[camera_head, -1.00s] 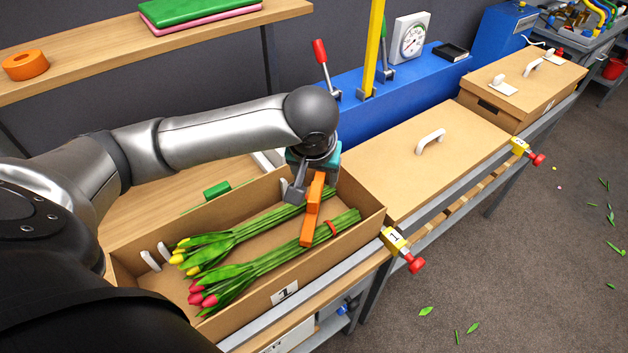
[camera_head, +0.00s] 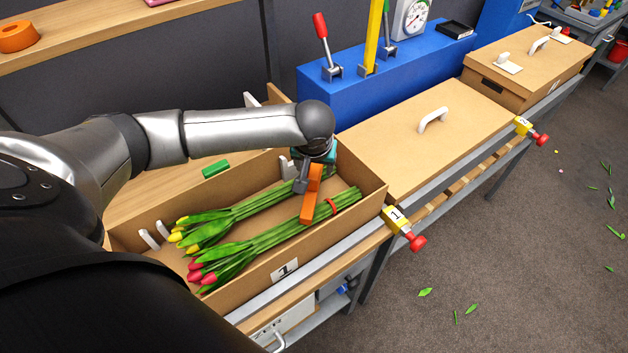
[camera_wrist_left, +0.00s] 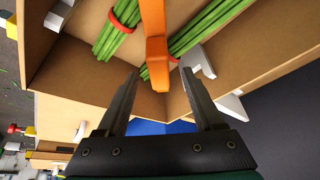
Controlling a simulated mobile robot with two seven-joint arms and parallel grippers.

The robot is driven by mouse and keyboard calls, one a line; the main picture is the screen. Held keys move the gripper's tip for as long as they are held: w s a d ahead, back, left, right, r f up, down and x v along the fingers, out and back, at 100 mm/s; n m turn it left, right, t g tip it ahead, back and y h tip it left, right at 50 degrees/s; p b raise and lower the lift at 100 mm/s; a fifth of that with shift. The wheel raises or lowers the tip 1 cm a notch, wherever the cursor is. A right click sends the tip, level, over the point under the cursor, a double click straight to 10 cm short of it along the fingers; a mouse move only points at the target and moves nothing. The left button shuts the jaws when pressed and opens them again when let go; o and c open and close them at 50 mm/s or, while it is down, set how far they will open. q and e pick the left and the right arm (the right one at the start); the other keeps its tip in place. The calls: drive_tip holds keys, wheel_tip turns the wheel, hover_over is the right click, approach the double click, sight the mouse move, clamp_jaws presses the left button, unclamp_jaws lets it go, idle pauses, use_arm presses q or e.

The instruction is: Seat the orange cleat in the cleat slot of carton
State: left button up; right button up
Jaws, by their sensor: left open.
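The orange cleat (camera_head: 311,202) is at the right end of the open carton (camera_head: 378,199), beside the red-banded tulip stems. It also shows upright in the left wrist view (camera_wrist_left: 154,45). My left gripper (camera_head: 301,180) is open above it. In the wrist view, the fingers (camera_wrist_left: 160,80) stand apart on either side of the cleat's lower end, with no visible contact. White brackets sit at the carton's left end (camera_head: 148,239) and far right side (camera_head: 286,167). I cannot tell which form the cleat slot, or whether the cleat is seated.
Yellow tulips (camera_head: 198,233) and red tulips (camera_head: 215,272) lie in the carton. A closed carton (camera_head: 420,150) stands to the right, with a blue machine (camera_head: 390,70) behind. A green block (camera_head: 215,168) lies behind the carton. A yellow clamp (camera_head: 396,217) sits at the front rail.

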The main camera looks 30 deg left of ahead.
sight(315, 170)
use_arm(q)
drive_tip(key=shift+x, duration=1.65)
clamp_jaws()
